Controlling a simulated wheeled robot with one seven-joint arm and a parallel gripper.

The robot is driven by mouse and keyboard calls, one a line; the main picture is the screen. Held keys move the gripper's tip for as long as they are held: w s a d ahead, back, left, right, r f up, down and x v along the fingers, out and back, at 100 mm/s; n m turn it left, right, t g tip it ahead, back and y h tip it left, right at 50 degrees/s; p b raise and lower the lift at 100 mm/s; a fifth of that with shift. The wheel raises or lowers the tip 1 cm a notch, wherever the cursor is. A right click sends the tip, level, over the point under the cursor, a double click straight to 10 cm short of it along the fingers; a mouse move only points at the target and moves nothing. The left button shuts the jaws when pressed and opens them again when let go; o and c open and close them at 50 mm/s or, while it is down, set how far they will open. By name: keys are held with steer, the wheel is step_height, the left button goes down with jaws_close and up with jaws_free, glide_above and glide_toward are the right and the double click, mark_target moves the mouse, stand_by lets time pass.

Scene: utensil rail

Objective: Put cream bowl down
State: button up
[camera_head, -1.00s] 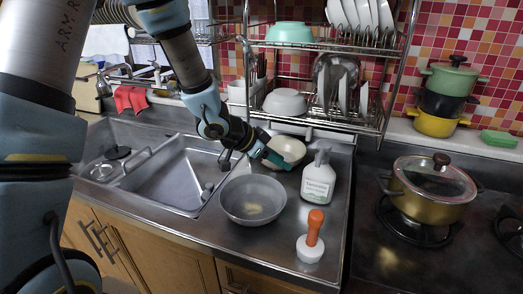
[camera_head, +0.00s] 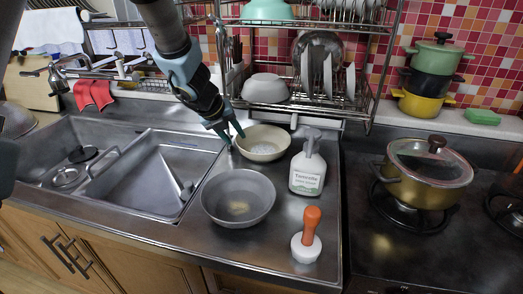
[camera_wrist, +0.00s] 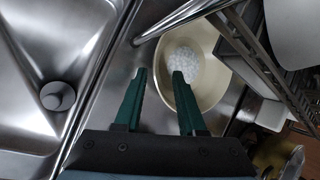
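The cream bowl (camera_head: 262,150) is upright on the steel counter, behind the grey bowl and left of the soap bottle. It also shows in the wrist view (camera_wrist: 212,88), with a pale patterned patch inside. My gripper (camera_head: 235,138) is at the bowl's left rim. In the wrist view my gripper (camera_wrist: 159,73) has its two green fingers spread apart. The bowl's near rim lies between them, with clear gaps showing. Contact with the rim cannot be made out.
A grey bowl (camera_head: 238,215), a white soap bottle (camera_head: 307,168) and an orange-handled tool (camera_head: 308,240) stand close by. The sink (camera_head: 150,170) is left. The dish rack (camera_head: 300,105) hangs just above and behind. A stove with a gold pot (camera_head: 425,180) is right.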

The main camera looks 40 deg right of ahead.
mark_target(240, 143)
steer(key=shift+b+x, duration=0.3)
steer(key=shift+x, duration=2.7)
steer(key=shift+w, duration=0.15)
steer(key=shift+c, duration=0.4)
jaws_close()
